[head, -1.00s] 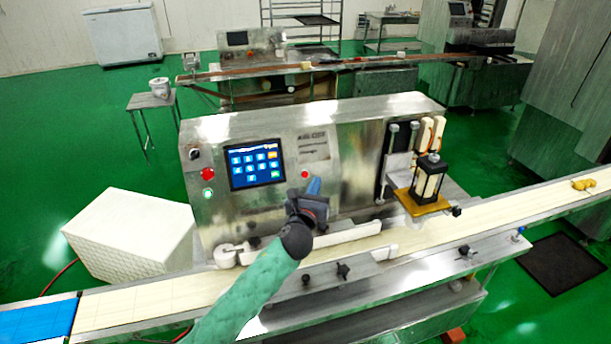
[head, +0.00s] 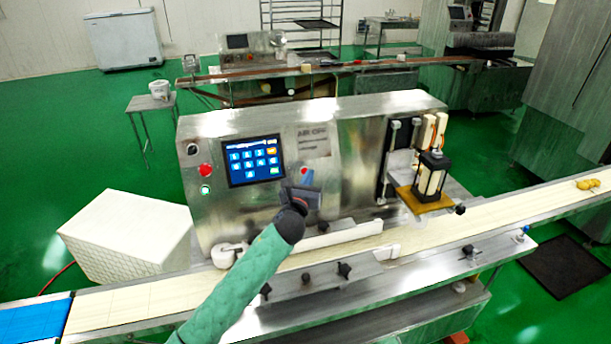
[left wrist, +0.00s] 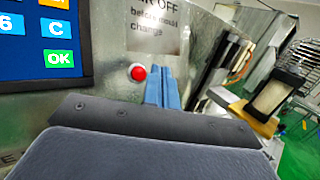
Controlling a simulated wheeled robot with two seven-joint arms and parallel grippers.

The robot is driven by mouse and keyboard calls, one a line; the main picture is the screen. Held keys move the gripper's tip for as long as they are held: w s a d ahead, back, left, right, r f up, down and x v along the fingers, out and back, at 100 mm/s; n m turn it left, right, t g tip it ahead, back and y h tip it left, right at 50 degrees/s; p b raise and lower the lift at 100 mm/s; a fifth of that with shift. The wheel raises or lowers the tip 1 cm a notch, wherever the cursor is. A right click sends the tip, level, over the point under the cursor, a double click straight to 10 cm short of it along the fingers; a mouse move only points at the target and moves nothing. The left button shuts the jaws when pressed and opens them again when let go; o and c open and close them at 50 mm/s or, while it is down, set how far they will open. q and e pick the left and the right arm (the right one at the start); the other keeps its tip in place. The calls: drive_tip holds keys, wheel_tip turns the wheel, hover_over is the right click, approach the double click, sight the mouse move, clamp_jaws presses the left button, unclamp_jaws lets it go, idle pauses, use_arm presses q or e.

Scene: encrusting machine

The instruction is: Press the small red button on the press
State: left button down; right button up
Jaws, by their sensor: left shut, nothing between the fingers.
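The small red button (head: 304,170) sits on the steel front of the press (head: 345,135), right of the blue touchscreen (head: 255,161). In the left wrist view the red button (left wrist: 138,72) shows fully, just left of my blue fingertips. My left gripper (head: 307,178) is shut and empty, its fingers pointing at the panel. In the left wrist view the gripper (left wrist: 161,78) has its tips slightly right of the button, close to the panel. I cannot tell whether the tips touch the panel. My right gripper is in neither view.
A larger red button (head: 205,170) and a green button (head: 205,190) sit left of the screen. A conveyor belt (head: 140,302) runs below the panel. A black-framed unit on a gold plate (head: 425,200) stands to the right.

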sight(305, 171)
use_arm(q)
drive_tip(key=shift+w+a+f, duration=0.25)
drive_tip(key=shift+w+f, duration=0.15)
drive_tip(key=shift+w, duration=0.3)
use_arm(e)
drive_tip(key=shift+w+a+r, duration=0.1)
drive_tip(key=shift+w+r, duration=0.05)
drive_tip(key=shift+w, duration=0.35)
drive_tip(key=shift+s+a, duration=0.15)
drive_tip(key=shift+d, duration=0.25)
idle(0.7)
use_arm(q)
drive_tip(key=shift+w, duration=0.1)
drive_tip(key=shift+w+a+f, duration=0.1)
drive_tip(key=shift+w+f, duration=0.05)
drive_tip(key=shift+w, duration=0.1)
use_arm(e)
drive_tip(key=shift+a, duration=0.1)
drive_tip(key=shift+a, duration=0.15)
